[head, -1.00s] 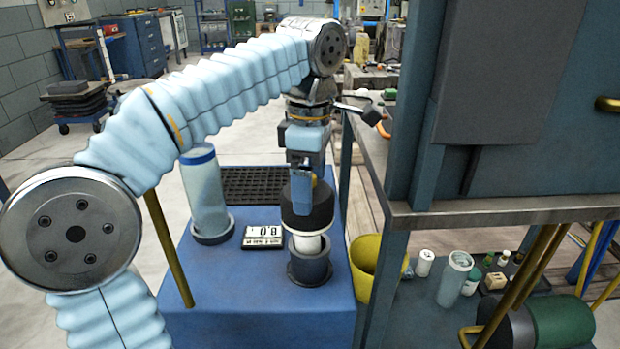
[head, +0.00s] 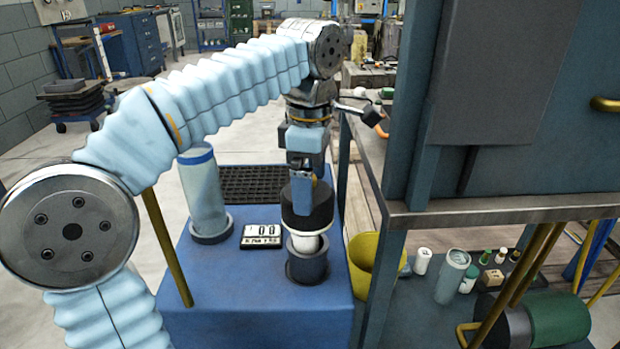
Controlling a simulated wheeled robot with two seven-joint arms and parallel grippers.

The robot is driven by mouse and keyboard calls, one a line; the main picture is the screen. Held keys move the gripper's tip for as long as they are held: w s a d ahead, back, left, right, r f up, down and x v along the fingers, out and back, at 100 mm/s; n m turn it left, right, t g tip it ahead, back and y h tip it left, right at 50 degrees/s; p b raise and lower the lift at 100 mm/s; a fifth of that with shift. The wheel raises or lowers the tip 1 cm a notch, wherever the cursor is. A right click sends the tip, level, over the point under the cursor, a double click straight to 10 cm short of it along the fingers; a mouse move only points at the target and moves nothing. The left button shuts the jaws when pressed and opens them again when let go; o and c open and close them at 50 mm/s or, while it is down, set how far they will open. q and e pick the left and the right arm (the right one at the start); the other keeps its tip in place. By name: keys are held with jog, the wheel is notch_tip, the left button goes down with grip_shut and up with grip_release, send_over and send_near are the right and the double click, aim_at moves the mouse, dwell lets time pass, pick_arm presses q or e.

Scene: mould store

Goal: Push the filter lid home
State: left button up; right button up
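The filter lid (head: 307,216) is a thick black disc. A white cylindrical part (head: 306,244) shows directly under it, its lower end inside a dark grey round holder (head: 307,268) on the blue bench. Whether the white part belongs to the lid or to the filter body cannot be told. My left gripper (head: 302,190) points straight down with its blue fingers at the top of the lid. One finger hides the other, so its opening and any hold on the lid are unclear. My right gripper is not in view.
A tall pale canister (head: 203,197) with a blue top stands in a dark ring left of the holder. A small display (head: 261,237) and a black grid tray (head: 255,184) lie nearby. A yellow bucket (head: 374,268) and a blue-grey cabinet (head: 500,100) stand right.

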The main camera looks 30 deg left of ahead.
pick_arm(q)
jog(key=shift+f+b, duration=0.3)
jog(key=shift+f, duration=0.25)
dwell(0.4)
jog(key=shift+f+b, duration=1.05)
jog(key=shift+f, duration=0.4)
jog(key=shift+f, duration=0.25)
jog(key=shift+s+f+b, duration=0.1)
jog(key=shift+f+b, duration=0.45)
jog(key=c, duration=0.7)
jog(key=shift+f+b, duration=0.3)
jog(key=shift+f, duration=0.1)
jog(key=shift+c, duration=0.2)
